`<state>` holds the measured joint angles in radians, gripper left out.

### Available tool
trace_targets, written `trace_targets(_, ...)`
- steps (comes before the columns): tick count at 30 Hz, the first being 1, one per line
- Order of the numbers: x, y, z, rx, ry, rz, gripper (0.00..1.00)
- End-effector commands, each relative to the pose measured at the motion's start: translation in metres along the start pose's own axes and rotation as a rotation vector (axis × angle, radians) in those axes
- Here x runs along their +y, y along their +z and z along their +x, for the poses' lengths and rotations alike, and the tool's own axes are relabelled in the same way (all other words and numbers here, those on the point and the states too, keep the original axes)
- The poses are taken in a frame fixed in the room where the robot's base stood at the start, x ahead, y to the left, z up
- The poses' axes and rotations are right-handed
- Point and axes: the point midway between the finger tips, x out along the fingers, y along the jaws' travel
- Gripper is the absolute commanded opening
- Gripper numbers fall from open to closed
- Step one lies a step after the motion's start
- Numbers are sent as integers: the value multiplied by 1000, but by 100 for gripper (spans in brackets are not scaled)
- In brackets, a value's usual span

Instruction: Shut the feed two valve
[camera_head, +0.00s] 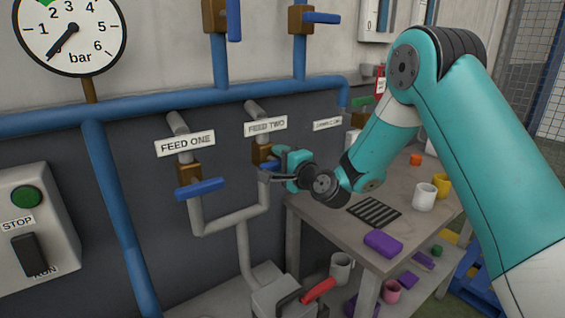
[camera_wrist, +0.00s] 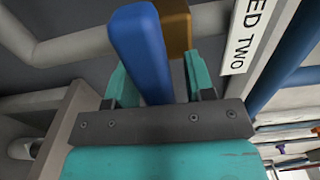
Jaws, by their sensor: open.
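The feed two valve has a brass body (camera_head: 262,154) under the white FEED TWO label (camera_head: 265,126). Its blue handle (camera_head: 271,165) is mostly hidden by my gripper (camera_head: 281,170) in the head view. In the wrist view, the blue handle (camera_wrist: 140,50) reaches between the two teal fingers of my gripper (camera_wrist: 157,75), closer to the left finger. The brass body (camera_wrist: 176,25) is just beyond the handle, and part of the label (camera_wrist: 243,40) is at the right. My gripper is open around the handle; whether a finger touches it I cannot tell.
The feed one valve, with a blue handle (camera_head: 200,188), is to the left. A third label (camera_head: 327,123) is to the right. Grey pipes (camera_head: 228,221) run below the valves. A table (camera_head: 330,222) with mugs and a purple block (camera_head: 383,243) stands under my arm. A red-handled device (camera_head: 318,290) sits low in front.

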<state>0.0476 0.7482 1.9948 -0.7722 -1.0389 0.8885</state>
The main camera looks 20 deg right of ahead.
Motion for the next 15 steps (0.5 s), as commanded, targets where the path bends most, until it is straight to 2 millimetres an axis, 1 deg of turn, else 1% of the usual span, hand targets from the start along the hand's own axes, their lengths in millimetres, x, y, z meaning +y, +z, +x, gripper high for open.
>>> trace_targets(4,2,-1,-8,1,0,-1,49)
trace_targets(7,5,-1,-25,2,0,1,49)
trace_targets(11,9,-2,-56,4,0,1,49)
trace_targets(15,9,-1,-92,4,-1,1,49)
